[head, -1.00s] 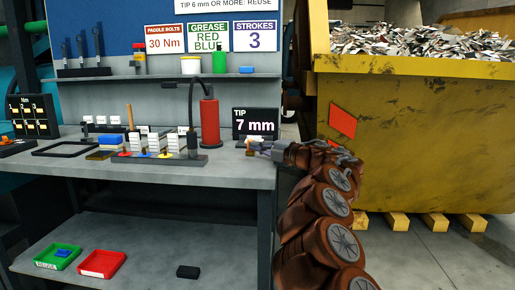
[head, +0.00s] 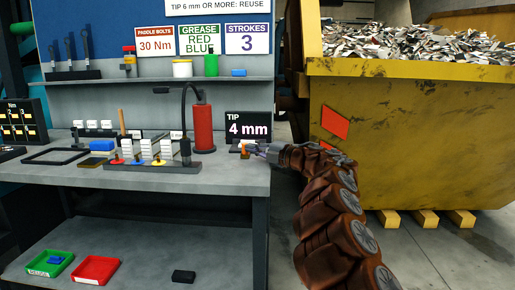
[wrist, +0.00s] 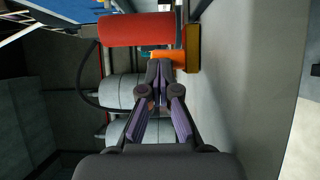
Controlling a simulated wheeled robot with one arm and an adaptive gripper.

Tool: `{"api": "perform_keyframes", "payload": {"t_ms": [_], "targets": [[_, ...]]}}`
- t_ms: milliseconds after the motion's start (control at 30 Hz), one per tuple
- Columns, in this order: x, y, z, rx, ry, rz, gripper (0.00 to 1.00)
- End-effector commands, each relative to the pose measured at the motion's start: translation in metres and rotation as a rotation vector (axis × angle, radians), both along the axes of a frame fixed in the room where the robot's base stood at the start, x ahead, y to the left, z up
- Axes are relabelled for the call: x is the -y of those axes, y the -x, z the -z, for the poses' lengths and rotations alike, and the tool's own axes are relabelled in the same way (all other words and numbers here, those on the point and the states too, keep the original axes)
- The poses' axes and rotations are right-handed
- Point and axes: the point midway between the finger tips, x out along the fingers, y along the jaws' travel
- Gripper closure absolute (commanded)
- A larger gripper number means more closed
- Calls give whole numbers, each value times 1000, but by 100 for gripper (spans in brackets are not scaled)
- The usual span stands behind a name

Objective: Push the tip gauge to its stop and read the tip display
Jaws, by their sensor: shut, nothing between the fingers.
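The tip display (head: 248,127) stands at the right end of the bench and reads "TIP 4 mm". The tip gauge, a small orange part (head: 245,147), sits low in front of the display. In the wrist view an orange block (wrist: 162,55) lies just beyond my fingertips, beside a brown-yellow plate (wrist: 192,48). My gripper (head: 257,148) reaches in from the right, low over the bench top. In the wrist view its fingertips (wrist: 159,66) are together and empty, against or very close to the orange block. Exact contact is hard to tell.
A red cylinder (head: 203,125) with a black hose stands left of the display. A rack (head: 150,163) with white blocks and coloured pieces lies further left. A yellow skip (head: 420,150) of scrap stands right. Signs hang above; green (head: 48,264) and red (head: 97,270) trays sit below.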

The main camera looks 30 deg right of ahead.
Motion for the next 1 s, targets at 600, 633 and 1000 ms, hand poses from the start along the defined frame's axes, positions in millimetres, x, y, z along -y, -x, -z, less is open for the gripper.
{"api": "perform_keyframes", "payload": {"t_ms": [600,633,1000], "targets": [[-14,18,2,-1,3,-5,100],[-15,20,1,0,3,-4,100],[8,77,-2,0,-2,4,100]]}}
